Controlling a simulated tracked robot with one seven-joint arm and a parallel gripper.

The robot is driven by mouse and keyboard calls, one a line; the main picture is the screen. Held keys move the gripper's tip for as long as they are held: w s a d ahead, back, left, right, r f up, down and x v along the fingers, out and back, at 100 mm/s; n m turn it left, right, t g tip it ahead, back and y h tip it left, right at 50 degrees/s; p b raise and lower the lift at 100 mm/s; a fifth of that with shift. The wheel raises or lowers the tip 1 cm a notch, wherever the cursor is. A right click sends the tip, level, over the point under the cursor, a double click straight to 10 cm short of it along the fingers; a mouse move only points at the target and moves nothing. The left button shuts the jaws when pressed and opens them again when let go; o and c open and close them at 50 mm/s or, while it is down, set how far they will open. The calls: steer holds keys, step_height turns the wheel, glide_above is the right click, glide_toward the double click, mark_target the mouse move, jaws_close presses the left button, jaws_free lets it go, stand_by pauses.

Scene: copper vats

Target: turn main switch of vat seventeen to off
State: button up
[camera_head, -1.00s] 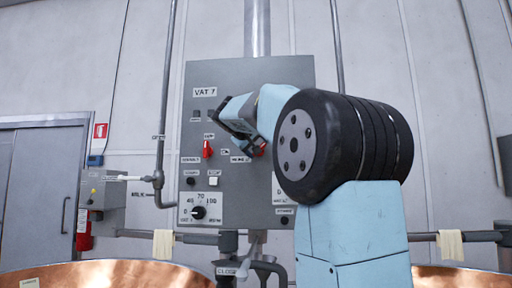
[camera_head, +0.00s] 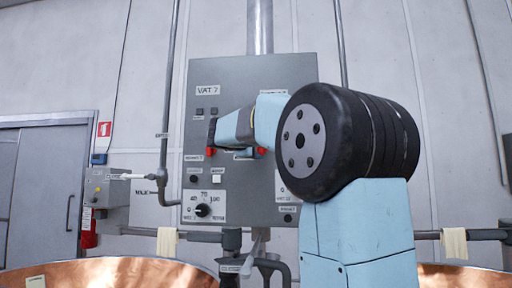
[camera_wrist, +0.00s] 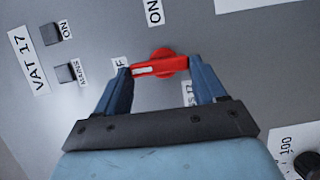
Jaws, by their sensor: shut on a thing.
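The grey control panel (camera_head: 300,75) carries a label (camera_head: 208,90) reading "VAT" with a blurred number; in the wrist view the label (camera_wrist: 28,60) reads "VAT 17". The red switch (camera_wrist: 160,65) lies between the fingers of my gripper (camera_wrist: 160,75), which is shut on its handle. The handle's white mark points left in the wrist view, towards a part-hidden label (camera_wrist: 120,64) ending in "F". An "ON" label (camera_wrist: 153,12) sits above the switch there. In the head view the switch (camera_head: 210,152) is partly covered by my gripper (camera_head: 212,132).
Below on the panel are a black button (camera_head: 194,179), a white button (camera_head: 216,179) and a dial (camera_head: 203,210). Another red control (camera_head: 262,150) shows right behind my arm. Copper vats (camera_head: 110,272) stand in front, with pipes and a rail (camera_head: 200,236) across.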

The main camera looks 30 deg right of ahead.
steer(key=shift+w+a+f+n, duration=0.2)
steer(key=shift+n, duration=0.1)
steer(key=o, duration=0.8)
steer(key=shift+o, duration=1.2)
steer(key=shift+d+r, duration=0.1)
steer(key=shift+s, duration=0.1)
steer(key=v, duration=1.3)
steer(key=shift+s+a+f, duration=0.2)
steer(key=shift+s+a, duration=0.05)
steer(key=shift+a, duration=0.1)
